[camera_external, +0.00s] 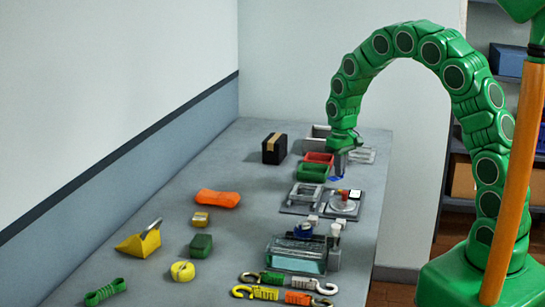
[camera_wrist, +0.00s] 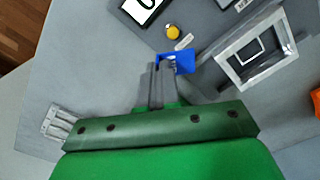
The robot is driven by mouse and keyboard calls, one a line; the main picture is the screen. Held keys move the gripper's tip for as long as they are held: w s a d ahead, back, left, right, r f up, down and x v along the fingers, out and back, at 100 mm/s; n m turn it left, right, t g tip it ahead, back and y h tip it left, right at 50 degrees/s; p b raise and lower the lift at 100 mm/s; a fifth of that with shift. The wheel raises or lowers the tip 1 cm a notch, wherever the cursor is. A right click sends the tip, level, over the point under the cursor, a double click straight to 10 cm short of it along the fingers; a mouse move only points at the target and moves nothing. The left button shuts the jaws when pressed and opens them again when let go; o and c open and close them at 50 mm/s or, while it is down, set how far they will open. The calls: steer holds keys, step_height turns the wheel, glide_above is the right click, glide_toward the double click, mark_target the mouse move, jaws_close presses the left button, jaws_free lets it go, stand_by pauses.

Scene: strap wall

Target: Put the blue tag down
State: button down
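The blue tag (camera_wrist: 185,60) is at the tips of my grey gripper fingers (camera_wrist: 164,68) in the wrist view. The fingers are close together and appear shut on it, with part of the tag hidden by them. In the external view my gripper (camera_external: 339,170) points down over the far right part of the table, and the tag shows as a small blue patch (camera_external: 335,179) below the fingers. I cannot tell whether the tag touches the table.
Red (camera_external: 319,158) and green (camera_external: 312,172) trays stand left of my gripper. A grey open frame (camera_wrist: 254,55) and a yellow round piece (camera_wrist: 173,32) lie near the tag. The black box (camera_external: 274,148) is farther left. Bare table (camera_wrist: 95,60) lies left of my fingers in the wrist view.

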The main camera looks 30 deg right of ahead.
steer(key=s+a+r+n, duration=0.4)
steer(key=s+a, duration=0.7)
steer(key=a, duration=0.3)
steer(key=s+a+r+n, duration=0.3)
steer(key=s+a+r, duration=0.1)
steer(key=s+a, duration=0.75)
glide_above(255, 235)
steer(key=s+d, duration=0.1)
step_height(255, 235, down, 8)
steer(key=shift+f, duration=0.15)
steer(key=shift+w+a+f, duration=0.3)
steer(key=shift+w+f, duration=0.05)
steer(key=shift+f, duration=0.05)
steer(key=shift+w+a+f, duration=0.15)
steer(key=shift+w+f, duration=0.05)
steer(key=shift+f, duration=1.65)
steer(key=shift+f, duration=0.1)
